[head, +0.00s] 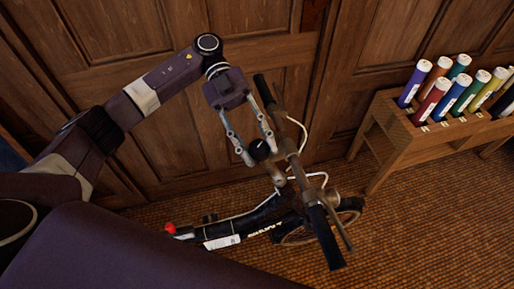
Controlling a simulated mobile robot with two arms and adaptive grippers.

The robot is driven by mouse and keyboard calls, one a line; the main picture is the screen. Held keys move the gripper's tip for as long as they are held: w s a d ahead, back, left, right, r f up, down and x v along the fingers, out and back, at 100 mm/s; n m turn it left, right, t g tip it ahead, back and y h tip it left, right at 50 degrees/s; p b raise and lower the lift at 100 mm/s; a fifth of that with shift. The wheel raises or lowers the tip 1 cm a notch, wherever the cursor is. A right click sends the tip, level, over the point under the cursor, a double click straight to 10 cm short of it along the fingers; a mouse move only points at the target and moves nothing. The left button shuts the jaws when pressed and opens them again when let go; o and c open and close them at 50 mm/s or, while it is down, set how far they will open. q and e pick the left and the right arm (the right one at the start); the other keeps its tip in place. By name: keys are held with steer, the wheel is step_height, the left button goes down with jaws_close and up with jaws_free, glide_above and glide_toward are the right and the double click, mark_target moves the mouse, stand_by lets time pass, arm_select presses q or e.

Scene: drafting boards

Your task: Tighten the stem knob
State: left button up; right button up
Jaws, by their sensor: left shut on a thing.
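The stem knob (259,149) is a small dark round knob beside the handlebar stem of a small folding-style bike (259,231). My left gripper (257,157) comes from above and is shut on the knob, with one finger on each side of it. The handlebar (290,148) runs just to the right of the fingers, with a black grip at its upper end and another (325,238) at its lower end. The knob's underside and its joint with the stem are partly hidden. My right gripper is not in view.
A wooden rack (405,140) at the right holds several coloured tubes (433,101). Wooden panelled doors (165,130) stand close behind the bike. White cables (299,132) loop near the handlebar. The woven brown floor (415,230) is clear at the lower right.

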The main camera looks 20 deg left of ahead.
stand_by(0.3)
arm_select(q)
steer(key=o, duration=1.2)
steer(key=v, duration=0.7)
steer(key=shift+w+r, duration=0.15)
steer(key=shift+a, duration=0.15)
